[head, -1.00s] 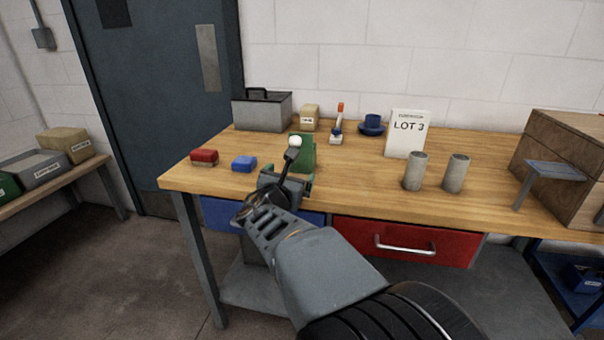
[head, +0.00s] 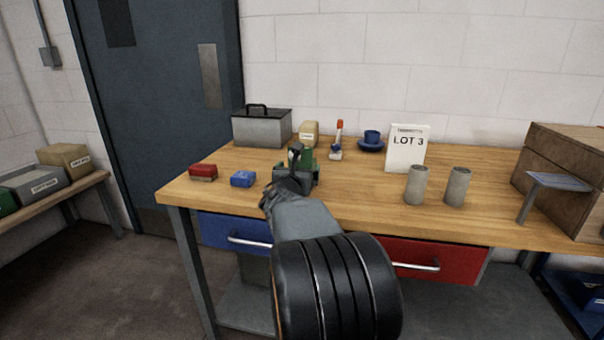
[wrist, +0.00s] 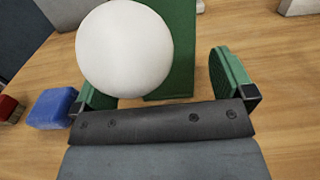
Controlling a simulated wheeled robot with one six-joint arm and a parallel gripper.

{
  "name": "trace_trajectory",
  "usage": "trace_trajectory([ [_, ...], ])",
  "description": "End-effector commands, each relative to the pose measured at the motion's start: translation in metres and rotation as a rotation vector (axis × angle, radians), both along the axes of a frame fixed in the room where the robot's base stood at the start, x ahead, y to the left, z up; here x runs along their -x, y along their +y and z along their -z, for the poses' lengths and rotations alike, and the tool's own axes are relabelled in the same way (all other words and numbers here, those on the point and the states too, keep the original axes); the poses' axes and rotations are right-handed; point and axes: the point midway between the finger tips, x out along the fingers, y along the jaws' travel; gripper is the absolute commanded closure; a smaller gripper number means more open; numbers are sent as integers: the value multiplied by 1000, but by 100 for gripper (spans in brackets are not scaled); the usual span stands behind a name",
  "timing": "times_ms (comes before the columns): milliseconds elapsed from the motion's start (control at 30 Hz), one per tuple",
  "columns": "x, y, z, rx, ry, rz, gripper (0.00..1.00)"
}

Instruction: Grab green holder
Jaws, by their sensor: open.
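The green holder (head: 307,155) stands upright on the wooden bench, partly hidden behind my arm in the head view. In the wrist view it shows as a tall green block (wrist: 183,50) just beyond and between my fingers. A white ball (wrist: 124,48) covers its left side and part of my left finger; I cannot tell what the ball rests on. My gripper (wrist: 165,88) is open, with one green-padded finger on each side and nothing clamped. In the head view my gripper (head: 295,177) is low over the bench, in front of the holder.
A blue block (head: 243,179) and red block (head: 203,172) lie to the left. A toolbox (head: 262,128), a tan box (head: 309,133), an orange-topped bottle (head: 338,140) and a blue cup (head: 372,140) stand behind. A LOT 3 sign (head: 408,148) and two grey cylinders (head: 417,185) stand right.

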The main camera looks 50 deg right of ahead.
Motion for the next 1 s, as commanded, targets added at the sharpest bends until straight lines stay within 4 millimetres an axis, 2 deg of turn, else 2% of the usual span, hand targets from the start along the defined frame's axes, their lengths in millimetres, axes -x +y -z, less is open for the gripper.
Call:
trace_trajectory([
  [200, -13, -21, 0, 0, 1, 0, 0],
  [533, -16, -25, -1, 0, 0, -1, 0],
  [1000, -15, -25, -1, 0, 0, 0, 44],
])
